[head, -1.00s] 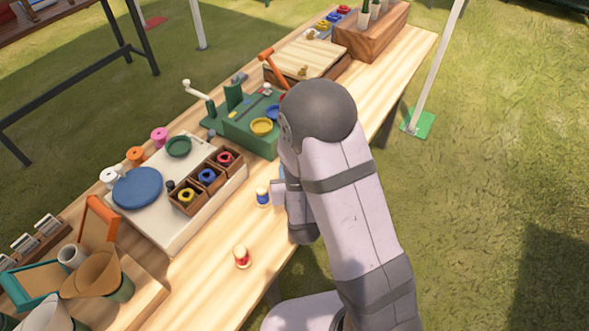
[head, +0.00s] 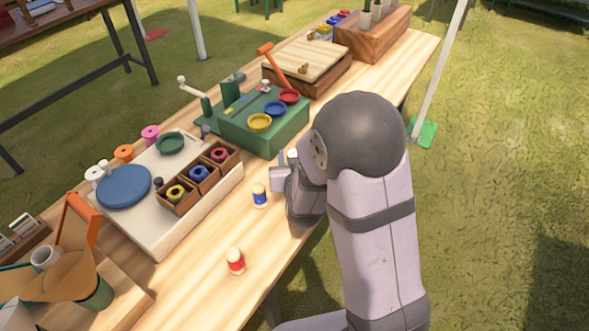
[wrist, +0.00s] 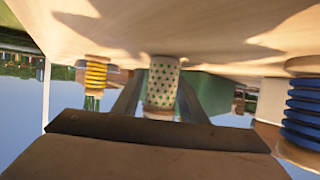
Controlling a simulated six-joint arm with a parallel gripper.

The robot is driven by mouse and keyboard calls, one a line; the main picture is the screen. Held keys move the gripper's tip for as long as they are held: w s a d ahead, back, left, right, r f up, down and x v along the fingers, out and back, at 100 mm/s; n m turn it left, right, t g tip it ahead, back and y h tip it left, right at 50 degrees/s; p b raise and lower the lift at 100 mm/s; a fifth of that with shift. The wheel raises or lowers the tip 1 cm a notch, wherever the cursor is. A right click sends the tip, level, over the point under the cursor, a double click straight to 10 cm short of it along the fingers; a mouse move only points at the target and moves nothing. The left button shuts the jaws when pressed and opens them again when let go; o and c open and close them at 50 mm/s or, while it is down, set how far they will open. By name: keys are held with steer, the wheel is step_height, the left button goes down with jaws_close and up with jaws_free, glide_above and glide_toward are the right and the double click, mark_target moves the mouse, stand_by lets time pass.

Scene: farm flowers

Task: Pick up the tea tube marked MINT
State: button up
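A white tube with green dots (wrist: 162,84) is between the two fingers of my gripper (wrist: 160,98) in the wrist view. That view is inverted, with the tabletop at the top, and the tube's end appears to meet it. The fingers flank the tube and look spread, with narrow gaps beside it. No MINT lettering is readable. In the head view my gripper (head: 281,170) is low at the table, right of the blue tube. My wrist hides most of the dotted tube there.
A blue tube (head: 260,196) and a red tube (head: 235,261) stand nearby. The wrist view shows a blue-ringed object (wrist: 304,110) and a yellow-ringed one (wrist: 95,78). A green stand with bowls (head: 280,132) lies behind my gripper; a white board (head: 160,239) is left.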

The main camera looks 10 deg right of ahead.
steer(key=c, duration=0.8)
steer(key=shift+c, duration=0.2)
